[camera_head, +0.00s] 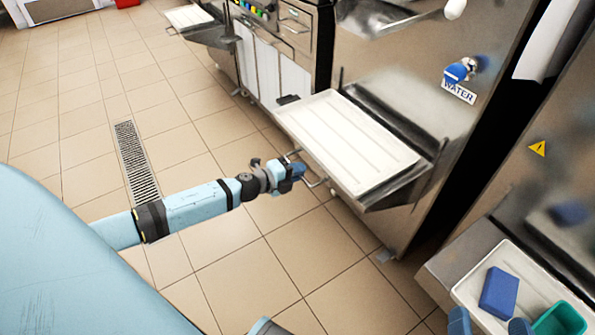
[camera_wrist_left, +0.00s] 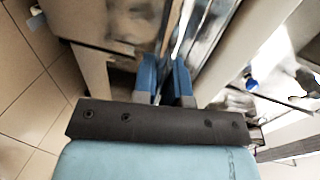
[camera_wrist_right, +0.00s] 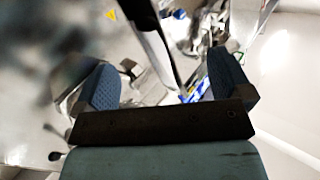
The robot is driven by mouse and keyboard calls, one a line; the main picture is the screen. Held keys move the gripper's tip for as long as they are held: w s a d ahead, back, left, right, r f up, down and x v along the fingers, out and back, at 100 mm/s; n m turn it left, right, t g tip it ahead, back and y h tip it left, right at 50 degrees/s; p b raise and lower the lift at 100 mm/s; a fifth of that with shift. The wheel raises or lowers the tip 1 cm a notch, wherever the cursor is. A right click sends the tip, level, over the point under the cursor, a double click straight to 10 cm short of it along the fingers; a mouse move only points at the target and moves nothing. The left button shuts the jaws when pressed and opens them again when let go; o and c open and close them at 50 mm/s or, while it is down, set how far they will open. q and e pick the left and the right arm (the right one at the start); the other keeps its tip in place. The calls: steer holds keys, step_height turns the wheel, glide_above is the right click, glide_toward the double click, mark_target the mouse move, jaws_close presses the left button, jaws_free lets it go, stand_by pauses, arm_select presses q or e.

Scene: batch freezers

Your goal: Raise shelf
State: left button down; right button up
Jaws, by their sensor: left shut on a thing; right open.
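The shelf (camera_head: 350,138) is a white tray-like panel in a metal frame on the front of the steel freezer. It sticks out, looking roughly level. A thin metal handle (camera_head: 316,184) runs along its front left edge. My left gripper (camera_head: 298,170) is at this handle, its blue fingers shut on it. In the left wrist view the two blue fingers of my left gripper (camera_wrist_left: 165,75) are close together; the handle between them is hard to make out. My right gripper (camera_wrist_right: 165,85) shows in the right wrist view with its blue fingers wide apart and nothing between them.
A blue WATER knob (camera_head: 457,73) sits on the freezer front above the shelf. A white tray (camera_head: 470,287) with blue and teal items stands at lower right. Another machine with a shelf (camera_head: 189,17) is at the back. Tiled floor with a drain grate (camera_head: 136,160) is clear at left.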

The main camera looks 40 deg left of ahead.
mark_target(308, 148)
arm_select(q)
step_height(308, 148, up, 8)
steer(key=p, duration=0.6)
steer(key=shift+f, duration=0.15)
steer(key=shift+w, duration=0.1)
arm_select(e)
steer(key=s+d+f+g+h, duration=0.2)
steer(key=d+f+g+h, duration=0.1)
steer(key=f, duration=0.4)
steer(key=shift+s+d+f+g+h, duration=0.3)
steer(key=shift+d+f+g, duration=0.05)
steer(key=shift+d+g, duration=0.4)
arm_select(q)
steer(key=c, duration=1.2)
jaws_free()
steer(key=shift+r, duration=0.2)
steer(key=shift+f, duration=0.1)
